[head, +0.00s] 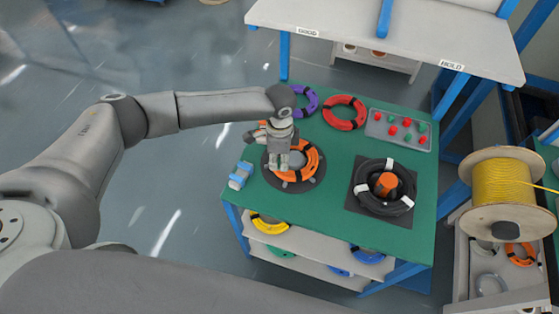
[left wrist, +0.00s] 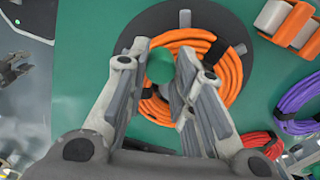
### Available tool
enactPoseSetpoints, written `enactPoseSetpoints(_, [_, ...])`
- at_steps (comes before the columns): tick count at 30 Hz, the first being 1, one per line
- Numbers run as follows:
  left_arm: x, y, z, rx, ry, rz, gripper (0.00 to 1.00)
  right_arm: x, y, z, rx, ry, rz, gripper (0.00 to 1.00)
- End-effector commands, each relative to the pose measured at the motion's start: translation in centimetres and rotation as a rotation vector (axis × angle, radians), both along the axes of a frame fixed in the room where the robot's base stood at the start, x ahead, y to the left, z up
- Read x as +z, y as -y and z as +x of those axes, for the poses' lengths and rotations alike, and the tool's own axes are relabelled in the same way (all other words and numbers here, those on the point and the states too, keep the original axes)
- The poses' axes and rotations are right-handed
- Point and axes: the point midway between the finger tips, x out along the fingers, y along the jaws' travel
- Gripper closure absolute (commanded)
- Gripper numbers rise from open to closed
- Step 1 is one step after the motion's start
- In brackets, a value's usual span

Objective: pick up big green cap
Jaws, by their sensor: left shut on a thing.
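My left gripper (head: 279,160) is above the orange cable coil on a round dark plate, on the green tabletop. In the left wrist view its fingers (left wrist: 160,82) are shut on a rounded green cap (left wrist: 160,68), which sits between the fingertips. The fingers hide part of the cap. In the head view I cannot make out the cap at the gripper. The orange coil (left wrist: 222,70) and the dark plate (left wrist: 130,32) lie behind the cap in the wrist view. I do not make out my right gripper.
A grey tray (head: 373,130) with red and green pieces stands at the table's back right. Purple (head: 306,100) and red coils (head: 344,112) lie at the back. A black coil (head: 366,199) around an orange piece (head: 387,184) lies right. A blue object (head: 240,175) is at the left edge.

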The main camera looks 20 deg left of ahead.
Motion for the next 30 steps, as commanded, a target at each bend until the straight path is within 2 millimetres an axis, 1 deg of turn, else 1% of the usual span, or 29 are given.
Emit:
enactPoseSetpoints(4, [2.1,0.1,0.0,-0.001,0.004,-0.003,0.84,-1.0,0.0,0.0,0.000,0.000,0.000,0.60])
enactPoseSetpoints(8, [3.8,0.3,-1.5,-0.002,0.002,-0.004,0.84,-1.0,0.0,0.0,0.000,0.000,0.000,0.60])
enactPoseSetpoints(15, [8.1,0.8,-5.1,-0.004,0.005,-0.003,0.84,-1.5,0.0,0.0,0.000,0.000,0.000,0.60])
enactPoseSetpoints(18, [8.7,1.1,-7.2,-0.004,0.001,-0.001,0.84,-1.9,0.0,0.0,0.000,0.000,0.000,0.60])
enactPoseSetpoints(24, [10.3,1.7,-10.6,-0.003,0.001,-0.002,0.84,-2.4,0.0,0.0,0.000,0.000,0.000,0.60])
enactPoseSetpoints(30, [11.4,2.0,-12.8,-0.002,0.001,-0.002,0.84,-2.6,0.0,0.0,0.000,0.000,0.000,0.60])
